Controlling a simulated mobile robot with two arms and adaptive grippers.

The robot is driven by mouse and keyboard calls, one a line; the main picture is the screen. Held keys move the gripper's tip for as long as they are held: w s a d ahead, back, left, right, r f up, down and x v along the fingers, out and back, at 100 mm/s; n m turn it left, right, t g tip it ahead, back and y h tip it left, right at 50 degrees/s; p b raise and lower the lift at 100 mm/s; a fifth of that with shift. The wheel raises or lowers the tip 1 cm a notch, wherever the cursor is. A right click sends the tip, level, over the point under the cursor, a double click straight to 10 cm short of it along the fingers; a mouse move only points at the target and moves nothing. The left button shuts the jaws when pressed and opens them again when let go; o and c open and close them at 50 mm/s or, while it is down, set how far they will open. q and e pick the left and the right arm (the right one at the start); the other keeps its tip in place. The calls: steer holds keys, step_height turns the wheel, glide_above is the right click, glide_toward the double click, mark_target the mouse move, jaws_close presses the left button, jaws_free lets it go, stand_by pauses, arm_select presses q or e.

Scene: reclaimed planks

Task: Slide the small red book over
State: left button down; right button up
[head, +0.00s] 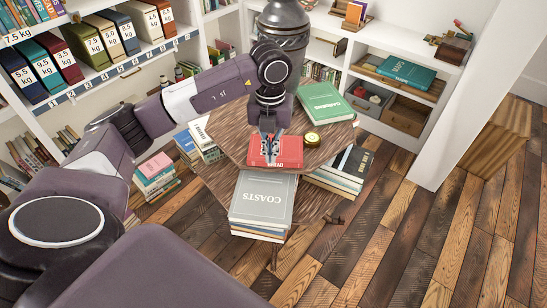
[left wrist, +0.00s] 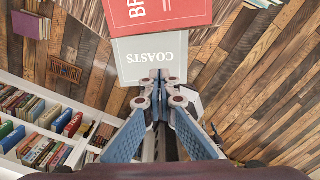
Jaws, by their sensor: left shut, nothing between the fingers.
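The small red book (head: 287,152) lies flat near the front edge of a dark wooden table (head: 232,133); its spine lettering is partly legible. In the left wrist view the red book (left wrist: 165,14) fills the top middle, with white letters starting "BR". My left gripper (head: 268,148) points down at the red book's left part and overlaps it in the head view. In the left wrist view its fingertips (left wrist: 155,76) are together and empty, in front of the grey COASTS book (left wrist: 140,52). I cannot tell whether they touch the red book. My right gripper is not in view.
A green book (head: 325,103) and a small round dark-and-yellow tin (head: 312,139) sit behind and right of the red book. More book stacks (head: 342,168) stand around. Shelves line the walls.

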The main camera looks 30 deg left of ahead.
arm_select(q)
steer(key=w+a+f+p, duration=0.1)
steer(key=w+f+p, duration=0.1)
steer(key=f, duration=0.7)
steer(key=shift+w+a, duration=0.25)
steer(key=shift+w, duration=0.55)
steer(key=shift+w, duration=0.1)
